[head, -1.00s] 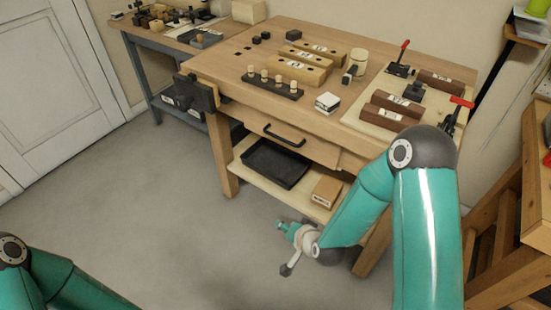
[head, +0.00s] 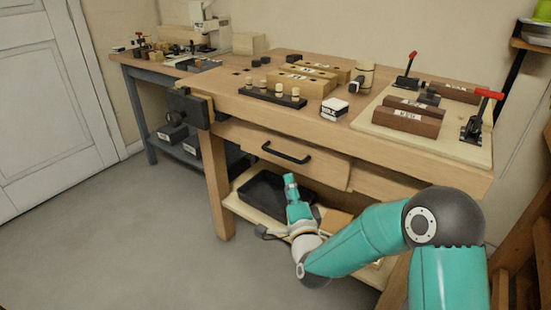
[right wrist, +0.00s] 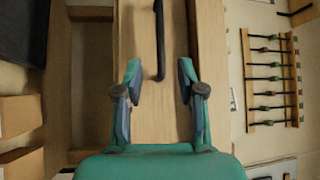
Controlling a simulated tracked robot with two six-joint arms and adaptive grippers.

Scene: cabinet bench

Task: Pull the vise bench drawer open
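The drawer (head: 325,166) is a light wood front under the bench top, with a black bar handle (head: 286,154). It looks closed, its front near the bench frame. The dark vise (head: 190,108) is on the bench's left end. My right gripper (head: 290,182) is just below and in front of the drawer, its fingers pointing up toward the handle. In the right wrist view my right gripper (right wrist: 159,80) is open and empty. The handle (right wrist: 160,40) lies ahead, between the lines of the two fingers, apart from them. My left gripper is out of view.
The bench top (head: 225,88) bears wooden blocks, a peg rack and a board with red-handled clamps (head: 480,115). Below the drawer a shelf holds a black tray (head: 262,190), partly hidden by my right arm. The floor at left is clear.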

